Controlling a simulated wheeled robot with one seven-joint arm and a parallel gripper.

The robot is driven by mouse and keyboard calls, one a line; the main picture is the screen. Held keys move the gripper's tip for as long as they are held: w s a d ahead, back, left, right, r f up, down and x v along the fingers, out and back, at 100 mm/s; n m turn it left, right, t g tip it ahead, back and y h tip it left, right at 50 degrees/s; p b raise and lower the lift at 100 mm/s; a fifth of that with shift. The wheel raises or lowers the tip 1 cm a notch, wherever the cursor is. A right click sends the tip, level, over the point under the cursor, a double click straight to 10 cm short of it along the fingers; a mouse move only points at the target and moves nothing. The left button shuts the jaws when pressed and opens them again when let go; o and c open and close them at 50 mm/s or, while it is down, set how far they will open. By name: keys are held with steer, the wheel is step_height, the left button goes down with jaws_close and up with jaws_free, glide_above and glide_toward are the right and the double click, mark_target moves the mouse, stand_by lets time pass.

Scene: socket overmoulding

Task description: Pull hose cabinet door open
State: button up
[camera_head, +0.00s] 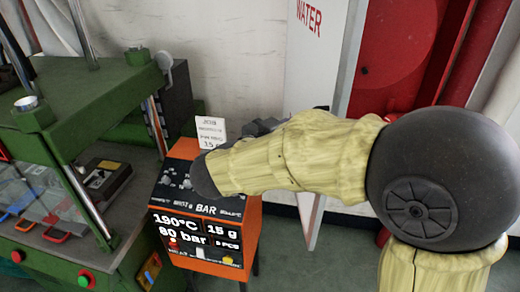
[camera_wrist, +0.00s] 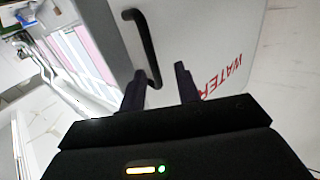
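The white hose cabinet door (camera_head: 312,75), with red WATER lettering, stands swung out to the left of the red cabinet interior (camera_head: 398,60) in the head view. In the wrist view the door (camera_wrist: 205,30) fills the upper middle, with its lettering at a slant. Its black bar handle (camera_wrist: 143,40) runs down toward my gripper (camera_wrist: 160,84). The two fingers are apart, and the handle's lower end shows between them, nearer the left finger. I cannot tell whether they touch.
An orange machine (camera_head: 215,228) with a display reading 190°C and 80 bar stands below my arm in the head view. A green press frame (camera_head: 75,140) fills the left side. A pale wall (camera_head: 220,40) is behind. Some dark green floor shows at the bottom.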

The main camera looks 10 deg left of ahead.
steer(key=b+v, duration=0.2)
steer(key=v, duration=1.1)
steer(key=shift+d, duration=0.1)
